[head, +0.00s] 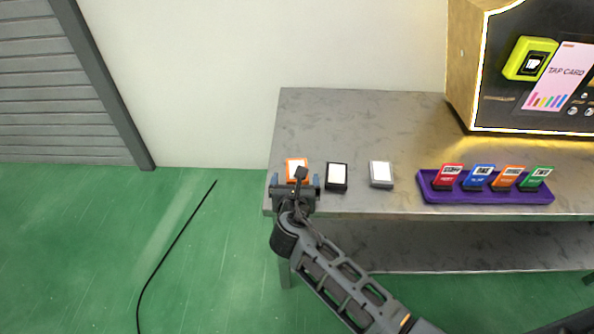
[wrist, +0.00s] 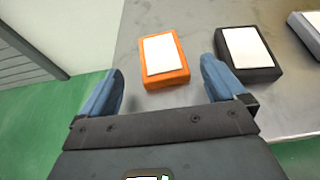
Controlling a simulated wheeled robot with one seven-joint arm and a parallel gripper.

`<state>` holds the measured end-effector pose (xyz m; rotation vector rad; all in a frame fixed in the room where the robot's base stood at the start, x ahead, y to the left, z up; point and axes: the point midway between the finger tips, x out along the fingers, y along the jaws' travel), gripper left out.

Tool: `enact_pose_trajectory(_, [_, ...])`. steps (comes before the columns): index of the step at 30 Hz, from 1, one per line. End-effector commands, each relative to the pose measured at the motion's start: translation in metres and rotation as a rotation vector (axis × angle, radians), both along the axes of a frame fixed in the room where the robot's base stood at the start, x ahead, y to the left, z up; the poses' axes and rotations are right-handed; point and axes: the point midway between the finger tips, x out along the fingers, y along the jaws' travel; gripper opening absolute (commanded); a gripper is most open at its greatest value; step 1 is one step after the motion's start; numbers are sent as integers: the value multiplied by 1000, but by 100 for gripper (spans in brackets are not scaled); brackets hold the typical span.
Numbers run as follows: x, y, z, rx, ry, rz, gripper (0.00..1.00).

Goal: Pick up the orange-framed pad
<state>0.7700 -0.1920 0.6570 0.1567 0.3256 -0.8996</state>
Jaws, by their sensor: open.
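The orange-framed pad (head: 297,166) with a white face lies near the front left corner of the grey table. My gripper (head: 296,189) is just in front of it and partly covers it in the head view. In the wrist view the pad (wrist: 165,58) lies beyond the fingertips, roughly centred between them and not touched. My gripper (wrist: 161,78) is open and empty, with its blue-grey fingers spread on either side.
A black-framed pad (head: 337,177) lies close to the right, then a grey-framed pad (head: 381,174). A purple tray (head: 485,193) holds several coloured cards. A lit machine (head: 520,70) stands at the back right. The table's (head: 340,115) back left is clear.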

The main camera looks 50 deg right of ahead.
Motion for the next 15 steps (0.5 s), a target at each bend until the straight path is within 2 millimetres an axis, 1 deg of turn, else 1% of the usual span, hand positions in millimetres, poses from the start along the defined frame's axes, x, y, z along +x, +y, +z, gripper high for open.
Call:
enact_pose_trajectory(6, [16, -26, -7, 1, -1, -3, 97])
enact_pose_trajectory(10, [25, -36, -12, 1, 0, 0, 97])
enact_pose_trajectory(15, [28, -40, -13, 2, 0, 1, 97])
